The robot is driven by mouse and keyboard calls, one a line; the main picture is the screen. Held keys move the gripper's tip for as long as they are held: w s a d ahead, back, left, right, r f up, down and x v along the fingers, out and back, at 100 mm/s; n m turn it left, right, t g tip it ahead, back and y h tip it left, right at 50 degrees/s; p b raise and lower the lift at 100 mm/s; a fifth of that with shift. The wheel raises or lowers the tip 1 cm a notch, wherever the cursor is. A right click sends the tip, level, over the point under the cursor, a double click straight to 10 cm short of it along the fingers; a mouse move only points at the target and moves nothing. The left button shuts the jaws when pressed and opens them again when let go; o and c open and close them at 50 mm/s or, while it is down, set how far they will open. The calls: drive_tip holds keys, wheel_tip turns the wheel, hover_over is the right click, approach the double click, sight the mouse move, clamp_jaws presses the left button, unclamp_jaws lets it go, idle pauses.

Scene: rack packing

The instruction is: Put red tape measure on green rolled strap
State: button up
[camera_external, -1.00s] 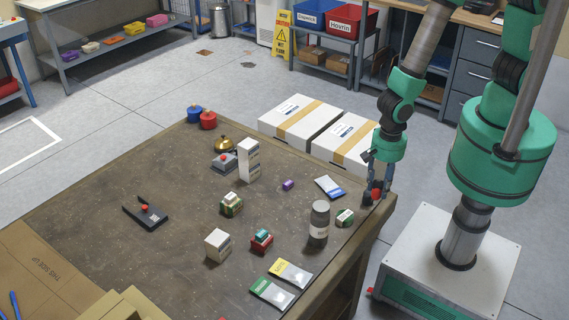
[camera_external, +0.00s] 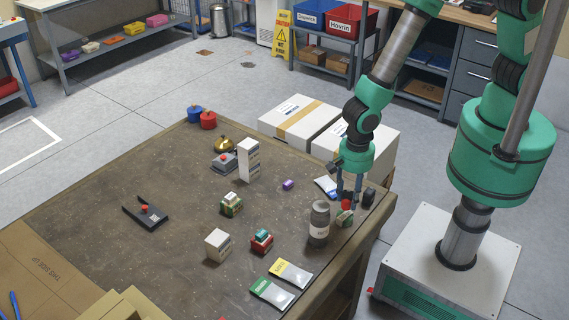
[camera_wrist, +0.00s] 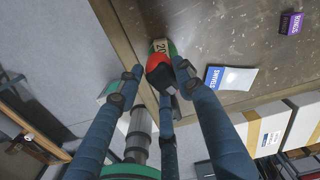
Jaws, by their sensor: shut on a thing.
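The red tape measure (camera_external: 346,205) with dark parts is between the fingers of my gripper (camera_external: 347,200), near the table's right corner. In the wrist view the tape measure (camera_wrist: 159,66) sits between the fingertips (camera_wrist: 156,76), which are shut on it. The green rolled strap (camera_external: 344,220) with a pale label is on the table just below the tape measure. In the wrist view the strap (camera_wrist: 160,46) shows partly behind the tape measure, which hides the rest. I cannot tell whether the two touch.
A blue-and-white packet (camera_external: 326,187) lies behind. Two white boxes (camera_external: 374,148) are beyond the table.

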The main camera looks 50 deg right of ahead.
sight(349, 203)
drive_tip(key=shift+f, duration=0.15)
drive_tip(key=shift+f, duration=1.6)
drive_tip(key=shift+f, duration=0.2)
drive_tip(key=o, duration=1.3)
drive_tip(key=shift+r, duration=0.15)
wheel_tip(349, 203, up, 12)
drive_tip(key=shift+r+p, duration=0.1)
drive_tip(key=shift+p, duration=0.25)
